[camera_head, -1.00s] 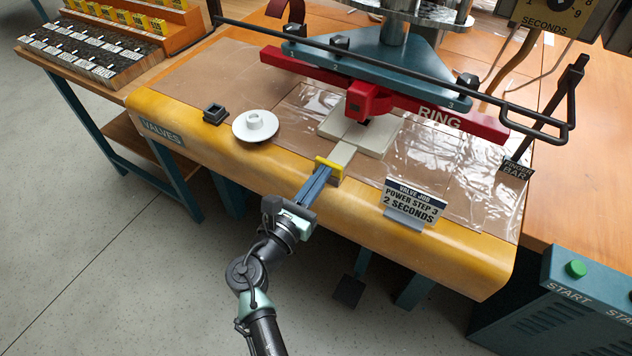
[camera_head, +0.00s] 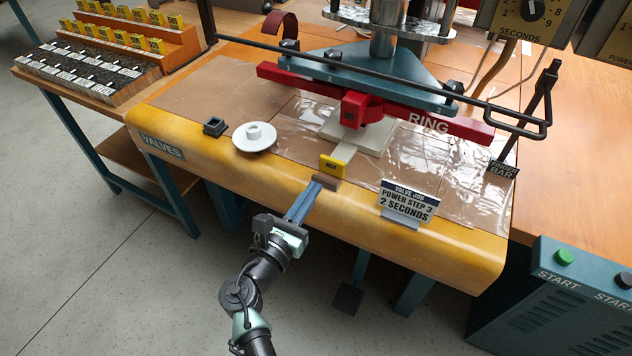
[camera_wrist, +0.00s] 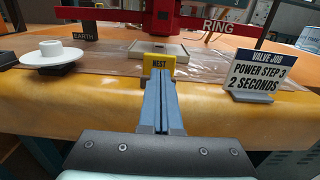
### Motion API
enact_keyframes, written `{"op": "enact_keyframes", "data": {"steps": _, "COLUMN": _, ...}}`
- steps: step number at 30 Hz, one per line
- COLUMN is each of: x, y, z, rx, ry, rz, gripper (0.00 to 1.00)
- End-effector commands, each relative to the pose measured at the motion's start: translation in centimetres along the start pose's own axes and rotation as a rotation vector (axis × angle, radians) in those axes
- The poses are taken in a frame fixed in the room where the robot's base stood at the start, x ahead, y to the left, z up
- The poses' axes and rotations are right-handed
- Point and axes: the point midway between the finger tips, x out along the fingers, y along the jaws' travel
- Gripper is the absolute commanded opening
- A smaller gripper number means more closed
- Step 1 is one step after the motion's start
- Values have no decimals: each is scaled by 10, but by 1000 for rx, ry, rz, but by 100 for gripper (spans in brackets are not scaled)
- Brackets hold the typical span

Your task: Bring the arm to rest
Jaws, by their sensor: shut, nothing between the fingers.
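My gripper (camera_head: 315,187) is shut and empty, with its blue-grey fingers together at the front edge of the yellow-edged bench (camera_head: 262,184). In the wrist view the fingers (camera_wrist: 159,75) point at the yellow NEST tab (camera_wrist: 160,64). In the head view the tab (camera_head: 332,166) stands just beyond the fingertips, on the front end of a pale strip leading to the pale plate (camera_head: 370,134) under the press. A small gap seems to separate the fingertips from the tab.
A sign reading "VALVE JOB POWER STEP 3 2 SECONDS" (camera_head: 409,202) stands right of my gripper. A white disc (camera_head: 255,137) and a small dark square part (camera_head: 214,126) lie to the left. The red RING bar (camera_head: 425,120) hangs above the plate. A START box (camera_head: 570,290) stands lower right.

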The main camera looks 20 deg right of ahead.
Motion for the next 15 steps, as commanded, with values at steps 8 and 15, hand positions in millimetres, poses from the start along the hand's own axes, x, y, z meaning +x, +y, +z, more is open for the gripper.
{"op": "enact_keyframes", "data": {"steps": 8, "x": -60, "y": 0, "z": 0, "rx": -2, "ry": 3, "rz": 2, "gripper": 0}}
{"op": "enact_keyframes", "data": {"steps": 15, "x": -80, "y": 0, "z": -1, "rx": -2, "ry": 2, "rz": 0, "gripper": 0}}
